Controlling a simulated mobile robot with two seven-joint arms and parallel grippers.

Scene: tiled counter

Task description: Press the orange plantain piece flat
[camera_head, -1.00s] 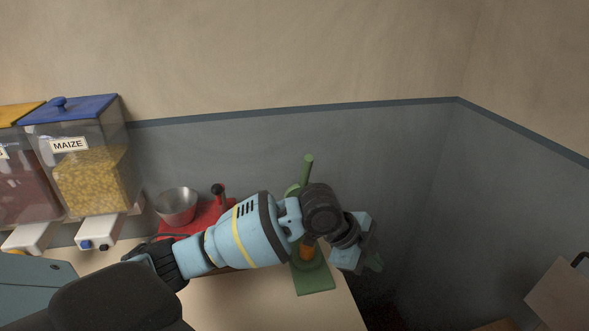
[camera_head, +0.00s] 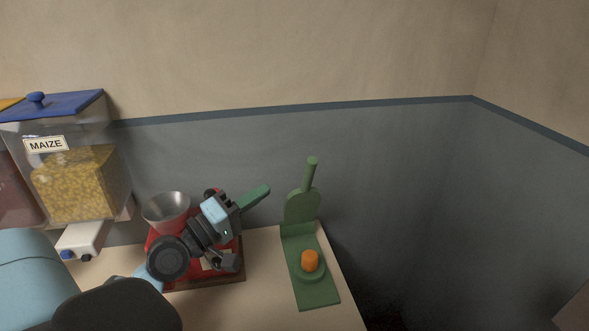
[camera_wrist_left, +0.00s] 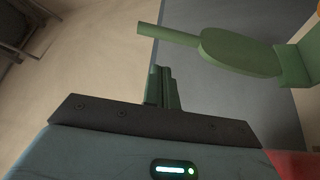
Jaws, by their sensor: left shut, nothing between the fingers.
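The orange plantain piece (camera_head: 310,260) stands on the round pad of a green press (camera_head: 320,294) at the counter's right end. The press is open: its paddle-shaped upper plate (camera_head: 301,206) and handle (camera_head: 311,172) stand up at the back. The plate (camera_wrist_left: 240,52) and handle (camera_wrist_left: 166,34) also show in the left wrist view. My left gripper (camera_head: 262,191) is left of the press, apart from it, its green fingers pointing up and right toward the handle. The fingers (camera_wrist_left: 162,88) are shut and empty. My right gripper is not in view.
A red machine (camera_head: 160,245) with a metal bowl (camera_head: 167,208) stands on a board behind my left wrist. A maize dispenser (camera_head: 80,180) is at the left. A grey wall panel (camera_head: 400,190) rises behind. The counter ends just right of the press.

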